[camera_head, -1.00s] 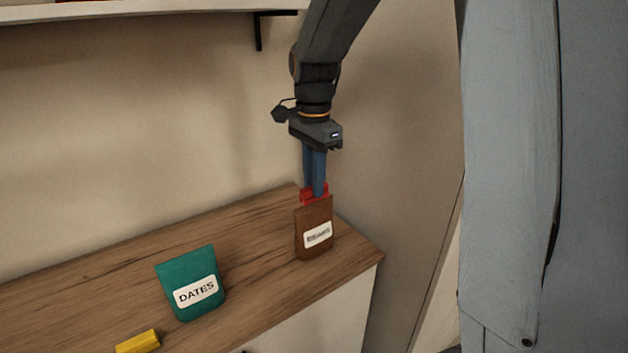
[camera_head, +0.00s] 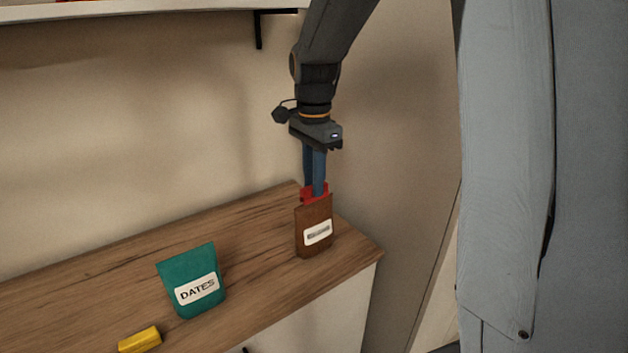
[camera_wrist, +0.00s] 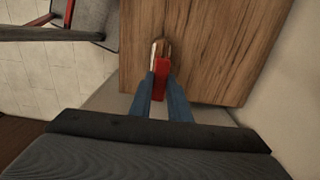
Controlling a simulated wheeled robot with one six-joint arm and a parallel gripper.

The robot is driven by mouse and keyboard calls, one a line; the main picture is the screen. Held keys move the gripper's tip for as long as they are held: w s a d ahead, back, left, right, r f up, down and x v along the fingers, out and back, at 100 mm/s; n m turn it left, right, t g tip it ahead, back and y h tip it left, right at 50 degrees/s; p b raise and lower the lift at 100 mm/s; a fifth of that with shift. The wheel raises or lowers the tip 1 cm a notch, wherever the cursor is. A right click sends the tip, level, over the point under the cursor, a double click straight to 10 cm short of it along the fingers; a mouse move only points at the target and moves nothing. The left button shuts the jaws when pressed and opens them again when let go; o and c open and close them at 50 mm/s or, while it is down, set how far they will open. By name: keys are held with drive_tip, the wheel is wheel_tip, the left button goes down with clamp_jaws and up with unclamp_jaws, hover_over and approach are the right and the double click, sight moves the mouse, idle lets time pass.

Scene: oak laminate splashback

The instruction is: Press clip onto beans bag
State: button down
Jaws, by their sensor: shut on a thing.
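A brown bag (camera_head: 313,226) with a white label stands upright near the right end of the wooden counter; its label is too blurred to read. A red clip (camera_head: 308,194) sits at the bag's top edge. My gripper (camera_head: 314,190) points down from above with its blue fingers shut on the red clip. In the wrist view the red clip (camera_wrist: 161,76) lies between the fingertips, with the bag's top (camera_wrist: 161,48) just beyond it. How deep the clip sits on the bag is hard to tell.
A green bag labelled DATES (camera_head: 193,281) stands to the left on the counter (camera_head: 250,230). A yellow block-like piece (camera_head: 139,340) lies at the front left. A wall is behind, a shelf (camera_head: 150,12) above, and a large grey-blue panel (camera_head: 510,170) at the right.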

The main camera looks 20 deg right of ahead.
drive_tip(key=shift+f, duration=0.85)
idle(0.8)
drive_tip(key=c, duration=1.6)
unclamp_jaws()
drive_tip(key=shift+o, duration=0.4)
drive_tip(key=o, duration=0.4)
drive_tip(key=shift+r+p, duration=0.15)
drive_tip(key=shift+p, duration=0.15)
drive_tip(key=shift+r+p, duration=3)
drive_tip(key=shift+r, duration=0.4)
